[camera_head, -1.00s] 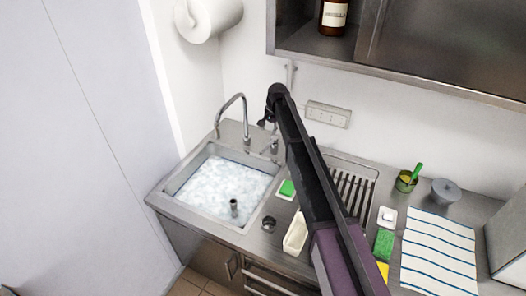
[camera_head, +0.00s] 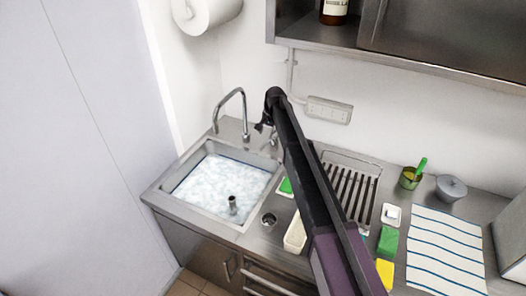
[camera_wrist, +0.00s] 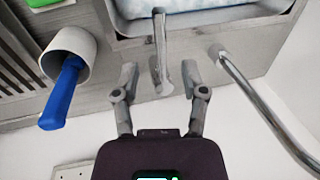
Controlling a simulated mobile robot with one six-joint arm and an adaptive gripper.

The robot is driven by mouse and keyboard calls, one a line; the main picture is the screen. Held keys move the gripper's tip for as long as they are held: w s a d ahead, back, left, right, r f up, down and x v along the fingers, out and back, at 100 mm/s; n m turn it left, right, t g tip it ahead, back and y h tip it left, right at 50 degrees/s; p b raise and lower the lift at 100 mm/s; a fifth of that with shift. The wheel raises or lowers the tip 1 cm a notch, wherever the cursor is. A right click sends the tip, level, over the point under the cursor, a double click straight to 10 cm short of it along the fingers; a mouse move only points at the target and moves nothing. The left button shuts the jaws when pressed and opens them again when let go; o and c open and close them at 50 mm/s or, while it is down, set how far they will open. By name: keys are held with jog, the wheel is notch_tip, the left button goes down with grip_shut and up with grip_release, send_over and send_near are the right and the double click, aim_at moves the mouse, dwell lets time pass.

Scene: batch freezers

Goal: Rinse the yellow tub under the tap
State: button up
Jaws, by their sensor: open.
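My gripper (camera_wrist: 159,76) is open in the wrist view, its fingers spread either side of a slim grey tap lever (camera_wrist: 161,45). I cannot tell whether they touch it. In the head view my gripper (camera_head: 264,122) is small and dark, just right of the curved tap (camera_head: 232,97). The tap's spout (camera_wrist: 258,100) also shows at the right of the wrist view. No clearly yellow tub shows in either view. A pale cream oblong container (camera_head: 294,233) stands right of the sink, partly behind my arm. The sink (camera_head: 184,205) holds whitish, foamy-looking water and an upright pipe (camera_head: 232,203).
A white cup (camera_wrist: 72,40) with a blue-handled tool (camera_wrist: 62,95) is beside the lever. A cabinet (camera_head: 400,70) overhangs the counter.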

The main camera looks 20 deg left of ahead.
aim_at(263, 146)
jog(key=shift+w+a+f+b, duration=0.1)
jog(key=shift+a+f+b, duration=0.2)
jog(key=shift+f+b, duration=1.1)
jog(key=shift+s+a+f+b, duration=0.1)
jog(key=shift+a+f+b, duration=0.15)
jog(key=shift+f+b, duration=1.15)
jog(key=shift+w+a+f+b, duration=0.1)
jog(key=shift+a+f+b, duration=0.2)
jog(key=shift+f+b, duration=1.1)
jog(key=shift+f, duration=0.15)
grip_shut()
